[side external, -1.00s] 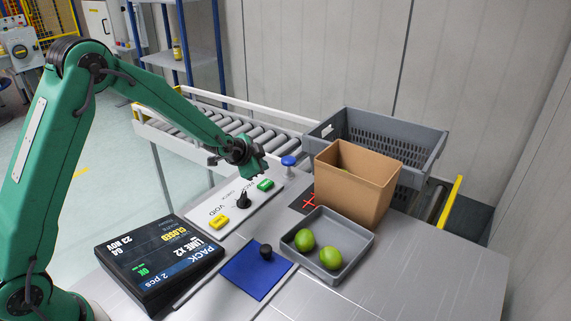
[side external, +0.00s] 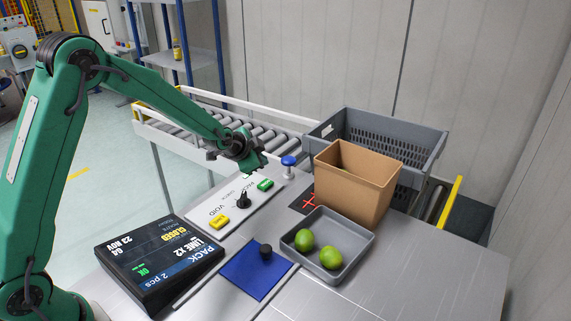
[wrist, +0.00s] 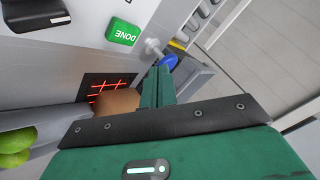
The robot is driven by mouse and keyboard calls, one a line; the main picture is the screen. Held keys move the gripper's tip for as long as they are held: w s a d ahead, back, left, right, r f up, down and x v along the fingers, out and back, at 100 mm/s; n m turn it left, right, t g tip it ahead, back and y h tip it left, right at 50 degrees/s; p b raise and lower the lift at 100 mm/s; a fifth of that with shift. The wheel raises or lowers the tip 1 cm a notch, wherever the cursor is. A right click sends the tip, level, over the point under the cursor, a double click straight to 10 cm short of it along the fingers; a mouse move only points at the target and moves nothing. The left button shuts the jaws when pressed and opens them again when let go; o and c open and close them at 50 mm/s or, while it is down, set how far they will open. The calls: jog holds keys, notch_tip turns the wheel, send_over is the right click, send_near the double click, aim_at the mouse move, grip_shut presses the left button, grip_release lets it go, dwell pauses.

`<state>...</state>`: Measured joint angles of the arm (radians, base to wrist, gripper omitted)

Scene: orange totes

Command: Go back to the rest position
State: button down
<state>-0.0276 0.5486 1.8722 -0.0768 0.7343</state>
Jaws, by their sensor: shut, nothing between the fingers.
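My gripper (side external: 260,162) is shut and empty. In the side view it hangs in the air over the far end of the white control panel (side external: 206,212), near the green DONE button (side external: 265,184). In the wrist view my gripper's closed green fingers (wrist: 160,84) point toward the blue-topped post, with the DONE button (wrist: 123,31) to their left. I cannot tell the exact height of the fingertips above the panel.
A blue-topped post (side external: 288,166) stands just right of my gripper. A brown box (side external: 352,190) stands before a grey crate (side external: 428,150). Two limes (side external: 331,258) lie in a grey tray (side external: 362,262). A display (side external: 160,265), blue mat (side external: 240,280) and roller conveyor (side external: 190,115) are around.

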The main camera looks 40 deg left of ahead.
jog(key=s+d+r+n+g, duration=0.15)
jog(key=s+r+n, duration=0.25)
jog(key=s+r, duration=1.1)
jog(key=s+r+n+g, duration=0.1)
jog(key=s+n, duration=0.3)
jog(key=s, duration=1.7)
jog(key=shift+s+g, duration=0.4)
jog(key=shift+g, duration=0.15)
